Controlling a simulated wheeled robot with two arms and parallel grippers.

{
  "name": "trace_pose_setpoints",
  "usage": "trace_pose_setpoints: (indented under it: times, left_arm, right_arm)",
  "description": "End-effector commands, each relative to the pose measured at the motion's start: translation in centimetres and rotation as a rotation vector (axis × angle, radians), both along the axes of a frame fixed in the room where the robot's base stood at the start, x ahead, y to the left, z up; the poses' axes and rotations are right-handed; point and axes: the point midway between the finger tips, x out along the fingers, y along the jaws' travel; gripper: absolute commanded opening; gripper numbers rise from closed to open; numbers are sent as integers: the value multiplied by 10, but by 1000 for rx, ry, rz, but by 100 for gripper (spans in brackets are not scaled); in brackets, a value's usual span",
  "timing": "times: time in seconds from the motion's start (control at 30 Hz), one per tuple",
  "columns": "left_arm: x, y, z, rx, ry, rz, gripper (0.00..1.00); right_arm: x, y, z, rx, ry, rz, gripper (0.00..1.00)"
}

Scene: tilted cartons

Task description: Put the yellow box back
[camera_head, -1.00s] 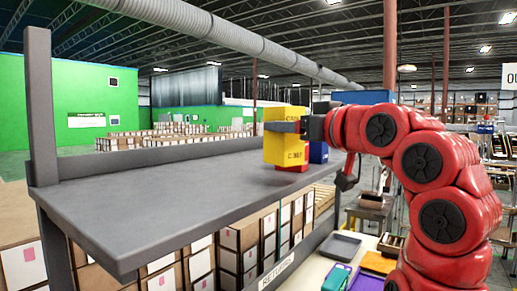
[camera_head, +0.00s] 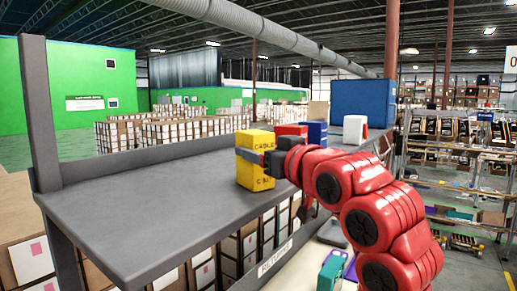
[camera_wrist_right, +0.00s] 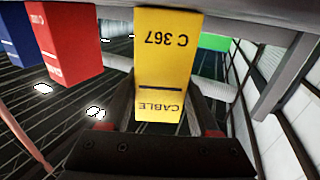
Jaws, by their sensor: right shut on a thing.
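The yellow box (camera_head: 256,174) is upright at the shelf's front edge in the head view, with "CABLE" lettering on it. My right gripper (camera_head: 258,156) is shut on it, one grey finger lying across its left side. The right wrist view shows the yellow box (camera_wrist_right: 167,60) between the fingers (camera_wrist_right: 162,112), with "C 367" upside down. I cannot tell whether its base touches the grey shelf (camera_head: 150,205). A red box (camera_head: 291,130) and a blue box (camera_head: 317,133) stand farther back on the shelf, apart from it. My left gripper is not in view.
A large blue bin (camera_head: 362,100) and a white object (camera_head: 355,129) stand at the shelf's far end. A grey post (camera_head: 40,110) rises at the left. The shelf's left part is clear. Cartons (camera_head: 240,245) are below.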

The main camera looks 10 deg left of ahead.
Motion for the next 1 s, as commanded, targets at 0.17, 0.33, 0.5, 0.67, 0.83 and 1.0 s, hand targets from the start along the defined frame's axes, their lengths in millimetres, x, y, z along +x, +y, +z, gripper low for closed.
trace_pose_setpoints:
  times: [0.17,0.33,0.5,0.67,0.83,1.0]
  left_arm:
    - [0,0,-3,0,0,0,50]
    - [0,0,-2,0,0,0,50]
    - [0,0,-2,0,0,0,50]
    - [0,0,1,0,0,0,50]
    - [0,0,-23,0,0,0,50]
    - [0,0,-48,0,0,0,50]
  right_arm:
    - [0,0,-2,1,-1,0,66]
    - [0,0,-1,1,-1,0,92]
    - [0,0,-1,1,-1,0,92]
    - [0,-1,2,1,-1,-1,92]
    - [-19,-21,-4,1,-8,-5,92]
    - [-46,-50,-6,1,-6,-6,92]
